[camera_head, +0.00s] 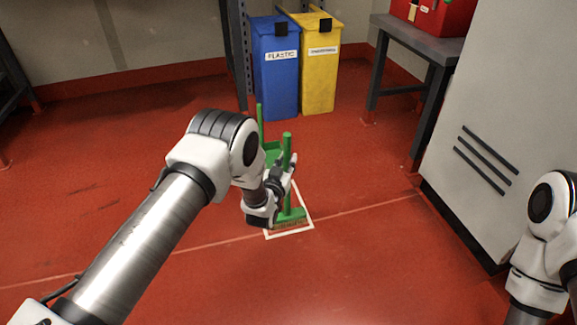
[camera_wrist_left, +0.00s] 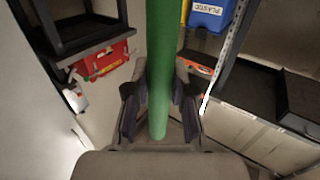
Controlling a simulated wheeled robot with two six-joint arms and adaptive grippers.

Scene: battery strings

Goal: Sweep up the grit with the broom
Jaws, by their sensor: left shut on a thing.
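The green broom (camera_head: 287,160) stands upright, with its wide head and brown bristles (camera_head: 290,222) down at a white-outlined floor mark (camera_head: 305,229). My left gripper (camera_head: 282,178) is shut on the broom's handle. In the left wrist view the green handle (camera_wrist_left: 162,70) runs between the two dark fingers of the left gripper (camera_wrist_left: 160,112). Behind the broom is another green item with an upright handle (camera_head: 259,122), perhaps a dustpan, partly hidden by my arm. I cannot clearly make out grit; faint dark streaks (camera_head: 95,195) show on the floor at left. My right gripper is out of frame.
A blue plastic bin (camera_head: 277,75) and a yellow bin (camera_head: 320,75) stand at the back. A dark table (camera_head: 425,45) carries a red box (camera_head: 440,18). A grey cabinet (camera_head: 500,120) stands at right. The red floor (camera_head: 370,260) in front is open.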

